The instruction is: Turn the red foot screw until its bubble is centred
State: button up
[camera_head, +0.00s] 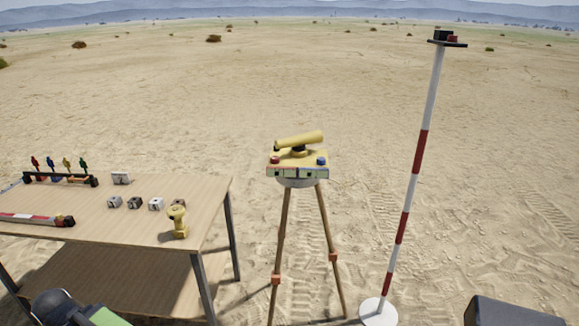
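A yellow levelling instrument with a sighting tube (299,139) stands on a wooden tripod (281,235) in the middle. The red foot screw (275,160) is at the left of its yellow plate (299,160). A blue foot screw (321,161) is at the right. Pale green bubble vials (291,172) line the plate's front edge, with red and blue marks. The bubbles are too small to read, so I cannot tell whether the red one is centred. I cannot make out my gripper, and nothing touches the red screw.
A wooden table (130,212) at the left holds a rack (60,179) with coloured pegs, several small blocks, a yellow object (178,222) and a red-and-white rod (30,218). A red-and-white pole (410,190) stands right of the tripod. Open sand lies behind.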

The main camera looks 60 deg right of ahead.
aim_at(274, 159)
jog(key=u, duration=0.2)
jog(key=i, duration=1.45)
jog(key=u, duration=0.8)
